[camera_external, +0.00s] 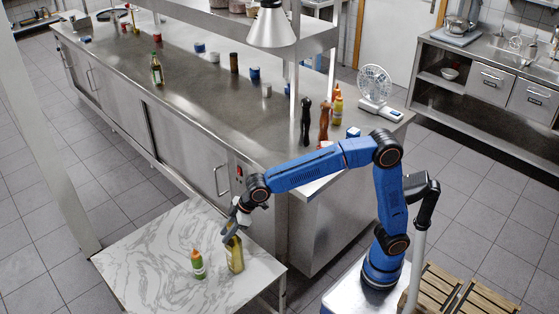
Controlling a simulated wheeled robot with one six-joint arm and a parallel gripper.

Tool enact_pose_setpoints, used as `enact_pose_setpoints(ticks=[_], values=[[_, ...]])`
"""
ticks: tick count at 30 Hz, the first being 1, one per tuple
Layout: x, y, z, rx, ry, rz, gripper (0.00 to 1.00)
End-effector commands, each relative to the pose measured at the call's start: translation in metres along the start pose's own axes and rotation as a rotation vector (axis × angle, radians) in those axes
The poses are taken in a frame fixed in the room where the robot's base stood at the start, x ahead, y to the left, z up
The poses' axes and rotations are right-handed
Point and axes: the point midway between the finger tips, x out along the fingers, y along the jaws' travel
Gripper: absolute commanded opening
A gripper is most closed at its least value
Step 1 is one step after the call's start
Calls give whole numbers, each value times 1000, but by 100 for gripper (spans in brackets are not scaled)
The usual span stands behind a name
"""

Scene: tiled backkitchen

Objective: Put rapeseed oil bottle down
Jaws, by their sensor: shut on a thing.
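The rapeseed oil bottle (235,256) is a yellow-gold bottle at the right part of a white marble-patterned table. It looks upright, with its base at or very near the tabletop; I cannot tell whether it touches. My gripper (231,232) is shut on its upper part, reaching in from above, and hides the bottle's top. The marble table (140,263) stands in front of the steel counter.
A green bottle with an orange cap (197,264) stands on the table just left of the oil bottle. The table's left side is clear. The steel counter (190,100) behind holds several bottles, cans, pepper mills and a white fan (375,88).

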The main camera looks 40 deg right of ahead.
Motion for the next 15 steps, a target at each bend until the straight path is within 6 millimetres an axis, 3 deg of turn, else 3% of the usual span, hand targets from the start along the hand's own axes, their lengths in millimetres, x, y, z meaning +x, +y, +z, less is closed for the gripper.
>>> enact_pose_setpoints(ticks=[5, 6, 8, 15], values=[[1, 0, 0, 0, 2, 0, 0], [2, 0, 1, 0, 0, 0, 30], [2, 0, 1, 0, 0, 0, 44], [2, 0, 1, 0, 0, 0, 44]])
